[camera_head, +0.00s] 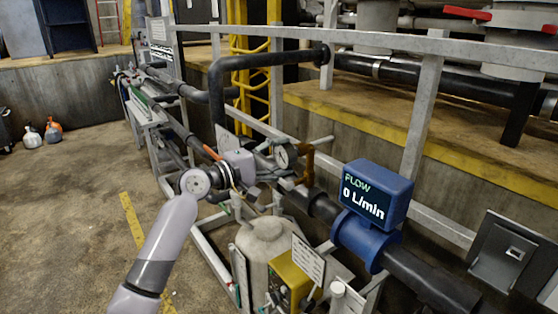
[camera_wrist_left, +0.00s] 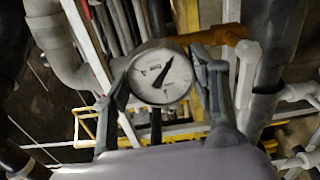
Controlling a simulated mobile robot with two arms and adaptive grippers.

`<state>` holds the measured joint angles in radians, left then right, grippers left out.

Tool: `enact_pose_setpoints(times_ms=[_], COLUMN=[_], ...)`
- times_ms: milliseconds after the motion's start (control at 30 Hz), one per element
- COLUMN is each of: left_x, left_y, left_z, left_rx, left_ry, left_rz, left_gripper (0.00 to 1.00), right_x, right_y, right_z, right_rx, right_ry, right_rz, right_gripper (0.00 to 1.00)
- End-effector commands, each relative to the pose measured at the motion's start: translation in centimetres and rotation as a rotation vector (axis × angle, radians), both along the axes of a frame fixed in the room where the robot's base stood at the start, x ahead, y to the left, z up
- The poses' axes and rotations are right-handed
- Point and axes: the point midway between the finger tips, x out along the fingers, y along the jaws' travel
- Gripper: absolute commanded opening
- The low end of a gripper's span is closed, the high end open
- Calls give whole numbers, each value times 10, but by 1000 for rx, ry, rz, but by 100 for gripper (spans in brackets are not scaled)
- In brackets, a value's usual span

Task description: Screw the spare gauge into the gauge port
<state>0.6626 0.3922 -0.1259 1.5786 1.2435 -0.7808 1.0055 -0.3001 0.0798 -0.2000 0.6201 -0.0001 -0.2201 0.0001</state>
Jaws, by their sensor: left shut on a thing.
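The gauge (camera_head: 284,157) has a round white dial with a dark pointer and sits at the tip of my left gripper (camera_head: 272,164). In the left wrist view the gauge (camera_wrist_left: 162,76) faces the camera, between the two grey fingers of my left gripper (camera_wrist_left: 165,88), which are shut on it. Its pointer slants up to the right. The gauge's stem and the gauge port cannot be made out clearly. A brown-orange pipe (camera_head: 309,160) stands just right of the gauge in the head view; I cannot tell whether they touch. My right gripper is out of view.
A blue flow meter (camera_head: 376,190) reading 0 L/min sits on the black pipe to the right. A grey tank (camera_head: 265,240) and a yellow box (camera_head: 290,284) stand below the gripper. Grey rails (camera_head: 420,95) run behind. Open floor (camera_head: 70,200) lies to the left.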

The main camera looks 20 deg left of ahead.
Motion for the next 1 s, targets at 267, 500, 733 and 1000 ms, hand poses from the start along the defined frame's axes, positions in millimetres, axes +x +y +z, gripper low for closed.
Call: enact_pose_setpoints(times_ms=[267,500,733,1000], left_x=[0,0,0,0], left_y=[-1,-1,-1,-1], left_z=[-5,-4,-1,-3], left_rx=[154,270,293,320], left_ry=[-118,-208,-225,-247], left_rz=[-2,-2,-2,-2], left_gripper=[20,20,20,20], right_x=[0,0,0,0], right_y=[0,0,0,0], right_z=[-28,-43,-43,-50], right_rx=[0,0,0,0], right_ry=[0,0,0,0], right_rz=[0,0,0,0], right_gripper=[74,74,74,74])
